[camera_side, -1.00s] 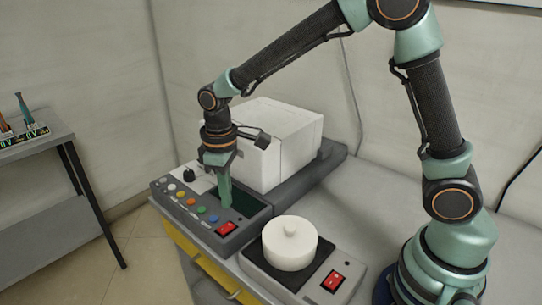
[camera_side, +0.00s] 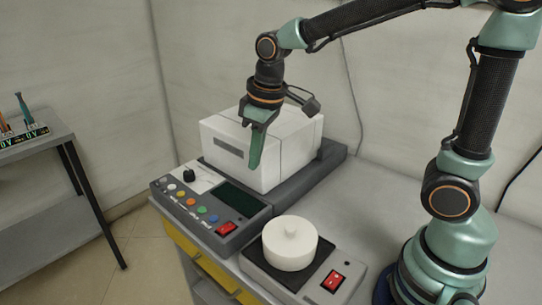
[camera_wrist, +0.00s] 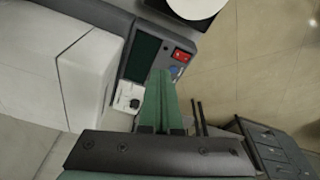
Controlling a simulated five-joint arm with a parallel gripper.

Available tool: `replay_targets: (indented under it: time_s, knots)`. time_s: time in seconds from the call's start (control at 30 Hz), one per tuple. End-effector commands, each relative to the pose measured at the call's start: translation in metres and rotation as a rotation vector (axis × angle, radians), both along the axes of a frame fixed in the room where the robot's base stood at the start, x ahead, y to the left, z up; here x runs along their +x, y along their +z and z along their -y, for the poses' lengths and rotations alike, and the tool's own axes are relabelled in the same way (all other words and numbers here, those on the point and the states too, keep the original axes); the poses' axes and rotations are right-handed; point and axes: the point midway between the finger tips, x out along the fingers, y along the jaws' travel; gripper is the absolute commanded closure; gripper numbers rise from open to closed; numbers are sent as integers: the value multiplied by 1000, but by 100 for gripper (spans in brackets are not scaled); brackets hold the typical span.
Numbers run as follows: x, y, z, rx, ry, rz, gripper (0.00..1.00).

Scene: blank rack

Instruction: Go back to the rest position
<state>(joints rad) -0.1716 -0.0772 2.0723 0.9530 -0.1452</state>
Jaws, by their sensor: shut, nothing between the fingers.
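My gripper (camera_side: 256,150) is shut and empty, its green fingers together and pointing down. In the side view it hangs in front of the white box (camera_side: 290,130), above the back of the control panel (camera_side: 215,205). In the wrist view the closed fingers (camera_wrist: 157,95) lie over part of the panel, with its dark screen (camera_wrist: 142,56) and red switch (camera_wrist: 182,55) in sight.
A white lidded pot (camera_side: 290,245) stands on a grey unit with a red switch (camera_side: 333,281) in front of the panel. A grey side table (camera_side: 35,150) with tools is at the left. The bench right of the white box is clear.

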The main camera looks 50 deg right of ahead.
Motion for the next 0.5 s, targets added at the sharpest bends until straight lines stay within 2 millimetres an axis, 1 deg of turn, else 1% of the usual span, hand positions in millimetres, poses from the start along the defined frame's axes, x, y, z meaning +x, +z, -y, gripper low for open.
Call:
replay_targets:
  time_s: [0.03,0.2,0.4,0.5]
  knots:
    - [-8,10,9,8,-32,35,100]
    - [-35,29,32,33,-135,131,100]
    - [-63,39,52,59,-241,231,100]
    - [-73,40,59,67,-277,265,100]
